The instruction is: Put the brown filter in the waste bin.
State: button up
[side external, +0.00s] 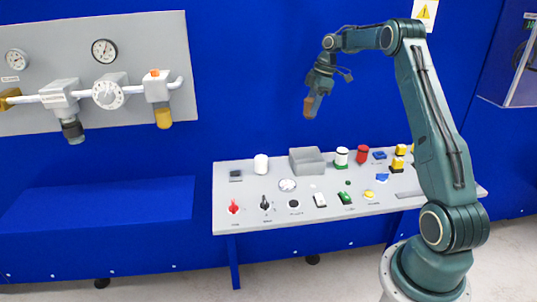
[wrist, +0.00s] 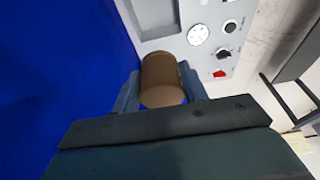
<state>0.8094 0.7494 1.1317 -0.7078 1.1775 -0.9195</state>
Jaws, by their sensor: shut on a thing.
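The brown filter (wrist: 162,80) is a short brown cylinder between the two fingers of my gripper (wrist: 160,92) in the wrist view. In the side external view my gripper (side external: 311,99) is shut on the filter (side external: 308,108) and holds it in the air, well above the sloped console. A grey box (side external: 307,161) stands at the console's back edge, below the gripper; it is the only bin-like thing I see. I cannot tell for sure that it is the waste bin.
The grey console (side external: 250,213) carries several buttons, knobs and switches. A white cylinder (side external: 261,164) stands left of the box, and green-white (side external: 341,157) and red (side external: 362,155) ones stand right. A pipe panel (side external: 130,60) hangs on the blue wall. The air around my gripper is clear.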

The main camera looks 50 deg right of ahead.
jog(key=shift+s+d+r, duration=0.1)
notch_tip(320, 180, down, 16)
jog(key=shift+r, duration=0.1)
dwell(0.6)
jog(key=shift+f, duration=2.15)
jog(key=shift+f, duration=0.1)
jog(key=o, duration=1.1)
jog(key=shift+o, duration=0.4)
